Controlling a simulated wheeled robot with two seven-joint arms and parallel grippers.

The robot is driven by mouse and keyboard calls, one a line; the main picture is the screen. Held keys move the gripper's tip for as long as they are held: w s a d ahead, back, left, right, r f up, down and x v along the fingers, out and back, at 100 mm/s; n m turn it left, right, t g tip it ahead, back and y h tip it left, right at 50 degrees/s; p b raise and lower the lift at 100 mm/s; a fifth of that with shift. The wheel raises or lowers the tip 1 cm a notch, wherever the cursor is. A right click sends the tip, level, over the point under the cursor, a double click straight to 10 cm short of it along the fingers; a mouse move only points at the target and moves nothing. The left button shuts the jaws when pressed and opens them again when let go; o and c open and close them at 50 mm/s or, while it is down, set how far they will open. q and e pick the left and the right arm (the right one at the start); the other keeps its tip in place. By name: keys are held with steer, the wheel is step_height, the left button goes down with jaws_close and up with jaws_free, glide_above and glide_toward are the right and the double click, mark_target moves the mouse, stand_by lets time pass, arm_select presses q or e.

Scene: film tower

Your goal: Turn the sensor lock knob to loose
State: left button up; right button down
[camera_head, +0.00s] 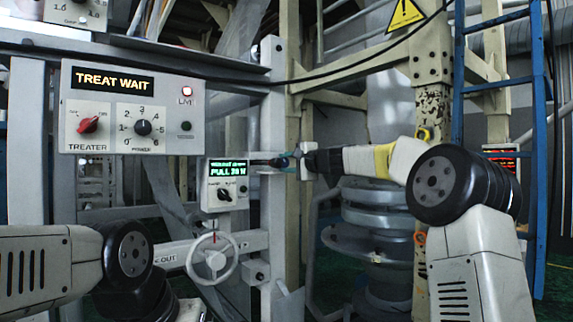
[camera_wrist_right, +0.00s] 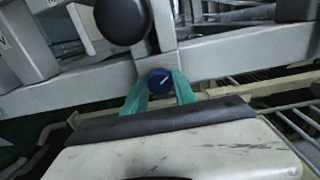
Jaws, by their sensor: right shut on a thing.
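The sensor lock knob appears to be the small round dark-blue knob (camera_wrist_right: 158,80) with a pale pointer line, on a grey metal bar in the right wrist view. The line slants toward the upper right. My right gripper (camera_wrist_right: 160,92) has its teal fingers on both sides of the knob and is shut on it. In the head view my right gripper (camera_head: 287,160) reaches in from the right to the grey frame, beside the small display box. The knob is too small there to read. My left arm shows at the lower left, but its gripper is out of view.
A panel reading "TREAT WAIT" (camera_head: 180,82) hangs on the left, with red and black knobs. A small box with a green display (camera_head: 225,196) sits left of my right gripper. A white handwheel (camera_head: 212,258) is below. A blue ladder (camera_head: 538,150) stands at right.

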steer(key=shift+f+n, duration=0.1)
steer(key=shift+n, duration=0.7)
steer(key=c, duration=1)
jaws_free()
steer(key=v, duration=0.7)
steer(key=shift+s+d, duration=0.2)
steer(key=shift+s, duration=0.15)
